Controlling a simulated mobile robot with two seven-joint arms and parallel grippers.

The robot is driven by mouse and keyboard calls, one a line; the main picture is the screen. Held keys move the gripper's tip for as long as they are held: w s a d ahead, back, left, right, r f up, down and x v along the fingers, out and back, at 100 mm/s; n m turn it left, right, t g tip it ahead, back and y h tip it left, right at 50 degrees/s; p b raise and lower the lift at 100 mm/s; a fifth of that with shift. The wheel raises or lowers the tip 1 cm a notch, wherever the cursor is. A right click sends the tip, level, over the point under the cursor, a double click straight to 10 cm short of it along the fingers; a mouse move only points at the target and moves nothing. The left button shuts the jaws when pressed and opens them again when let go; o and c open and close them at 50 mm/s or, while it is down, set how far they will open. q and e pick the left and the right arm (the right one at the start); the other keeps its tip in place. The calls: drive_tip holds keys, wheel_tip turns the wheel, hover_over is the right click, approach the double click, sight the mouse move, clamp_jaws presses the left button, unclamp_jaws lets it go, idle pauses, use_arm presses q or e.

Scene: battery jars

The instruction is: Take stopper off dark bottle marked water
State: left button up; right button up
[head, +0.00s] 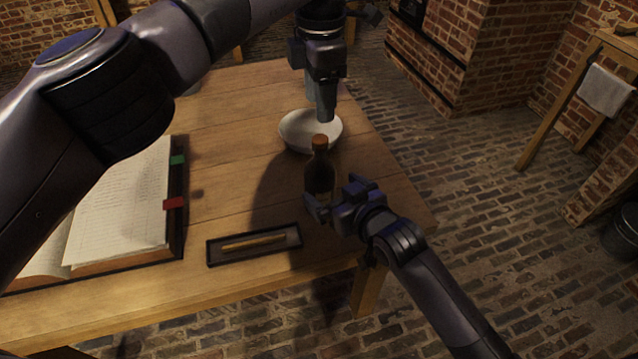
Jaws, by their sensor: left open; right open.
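A dark bottle (319,174) stands upright near the table's right edge, with a brown cork-like stopper (320,142) in its neck. No marking on it is readable from here. My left gripper (325,112) points down from above, open, with its fingertips a little above and behind the stopper in the picture; nothing shows between them. My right gripper (333,197) is open at the lower right of the bottle, its fingers close to the bottle's lower part. I cannot tell whether they touch it. The bottle's base is partly hidden by this gripper.
A white bowl (294,130) sits just behind the bottle. A dark tray (222,261) with a yellowish stick (254,242) lies at front left. An open book (120,205) lies on the left of the wooden table (225,120). My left arm covers the upper left.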

drive_tip(key=shift+x, duration=3)
